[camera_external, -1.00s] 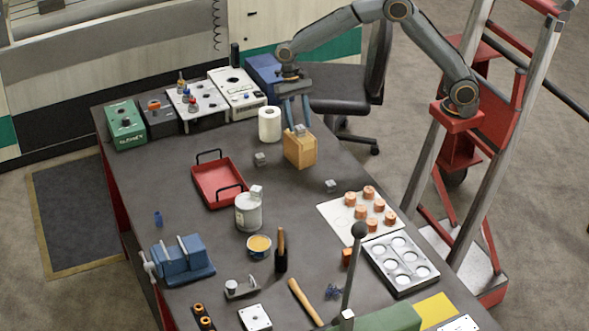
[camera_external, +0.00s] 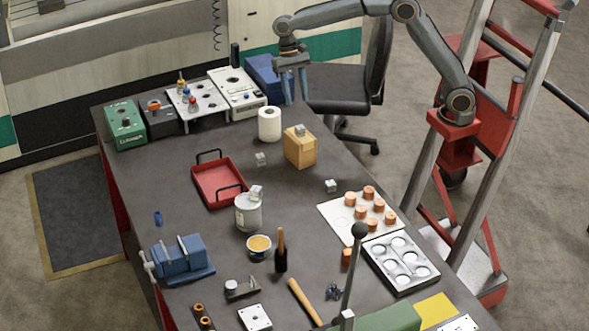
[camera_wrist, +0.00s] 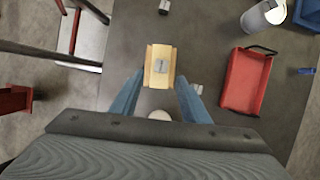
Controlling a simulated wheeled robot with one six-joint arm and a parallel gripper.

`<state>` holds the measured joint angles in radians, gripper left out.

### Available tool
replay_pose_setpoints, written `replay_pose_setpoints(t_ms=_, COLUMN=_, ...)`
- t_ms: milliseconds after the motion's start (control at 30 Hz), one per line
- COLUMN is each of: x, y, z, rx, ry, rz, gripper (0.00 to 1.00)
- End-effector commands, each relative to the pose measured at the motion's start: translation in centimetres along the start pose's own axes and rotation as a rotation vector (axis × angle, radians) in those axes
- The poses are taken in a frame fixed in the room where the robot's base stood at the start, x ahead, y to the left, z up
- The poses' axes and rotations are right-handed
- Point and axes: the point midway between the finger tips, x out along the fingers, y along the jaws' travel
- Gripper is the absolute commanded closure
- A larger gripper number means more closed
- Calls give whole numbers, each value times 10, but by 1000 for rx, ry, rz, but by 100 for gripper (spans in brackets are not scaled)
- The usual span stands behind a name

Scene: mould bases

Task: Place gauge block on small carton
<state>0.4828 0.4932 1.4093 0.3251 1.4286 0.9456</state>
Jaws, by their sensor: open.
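The small carton (camera_external: 300,149) is a tan box standing upright on the table, right of the white roll. A small grey metal gauge block (camera_external: 299,130) rests on its top face. In the wrist view the block (camera_wrist: 161,66) lies near the middle of the carton's top (camera_wrist: 160,80). My gripper (camera_external: 294,102) is open and empty, raised above and behind the carton, with its fingers apart from the block. In the wrist view my two blue fingers (camera_wrist: 158,100) are spread on either side of the carton's near end.
A white roll (camera_external: 270,124) and a red tray (camera_external: 218,184) stand nearby. Instrument boxes line the back edge.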

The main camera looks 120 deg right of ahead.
Motion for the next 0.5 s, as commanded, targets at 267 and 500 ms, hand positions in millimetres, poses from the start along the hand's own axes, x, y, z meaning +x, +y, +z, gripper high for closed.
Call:
replay_pose_setpoints(t_ms=267, x=103, y=50, z=66, rx=-470, ry=153, rz=66, gripper=58)
replay_pose_setpoints(t_ms=500, x=193, y=138, z=117, rx=-1024, ry=284, rz=151, gripper=58)
